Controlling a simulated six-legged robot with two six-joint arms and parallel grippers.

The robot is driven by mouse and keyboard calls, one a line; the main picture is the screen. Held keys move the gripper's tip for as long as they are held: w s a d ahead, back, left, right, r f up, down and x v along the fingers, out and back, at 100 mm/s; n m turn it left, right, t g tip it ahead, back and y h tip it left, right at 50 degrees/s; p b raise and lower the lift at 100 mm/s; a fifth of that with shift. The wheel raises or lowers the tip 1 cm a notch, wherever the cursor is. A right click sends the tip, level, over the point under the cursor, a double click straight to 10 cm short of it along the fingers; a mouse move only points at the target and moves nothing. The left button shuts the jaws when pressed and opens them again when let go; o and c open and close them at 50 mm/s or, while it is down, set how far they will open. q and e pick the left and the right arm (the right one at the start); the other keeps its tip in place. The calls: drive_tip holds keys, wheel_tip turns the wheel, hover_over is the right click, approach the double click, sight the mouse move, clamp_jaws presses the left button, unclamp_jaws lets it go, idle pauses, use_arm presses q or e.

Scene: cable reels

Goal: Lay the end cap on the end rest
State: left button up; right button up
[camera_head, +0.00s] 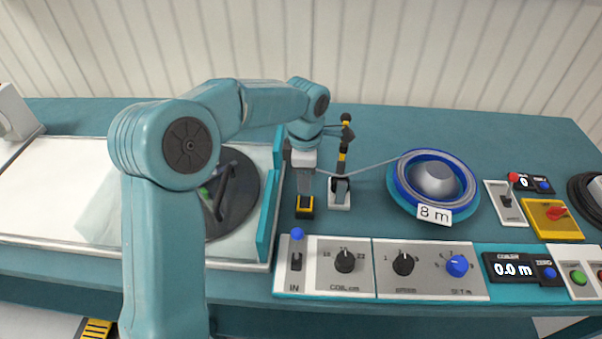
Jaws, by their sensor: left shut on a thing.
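My left gripper (304,182) points down, just left of the lever device. It is shut on the end cap of the grey cable, and its fingers hide most of the cap. The cable (376,168) runs from the blue reel (402,190), marked 8 m, across the lever device to the gripper. A small black and yellow block (304,208) shows right below the fingertips; it seems to be the end rest. I cannot tell whether cap and block touch. My right gripper is not in view.
The lever device (340,195) has a raised black and yellow striped lever. A dark round coiler disc (240,190) lies left, partly behind my left arm. Control panels (430,258) with knobs line the front edge. A yellow switch box (552,222) stands right.

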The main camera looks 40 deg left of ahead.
use_arm(q)
drive_tip(key=b, duration=0.3)
hover_over(304, 203)
drive_tip(key=shift+f, duration=2.2)
drive_tip(key=shift+f+b, duration=0.85)
drive_tip(key=shift+f, duration=0.1)
drive_tip(key=o, duration=1.1)
drive_tip(key=shift+c, duration=0.2)
drive_tip(key=shift+o, duration=0.3)
drive_tip(key=shift+o, duration=1.3)
drive_tip(key=shift+r, duration=0.1)
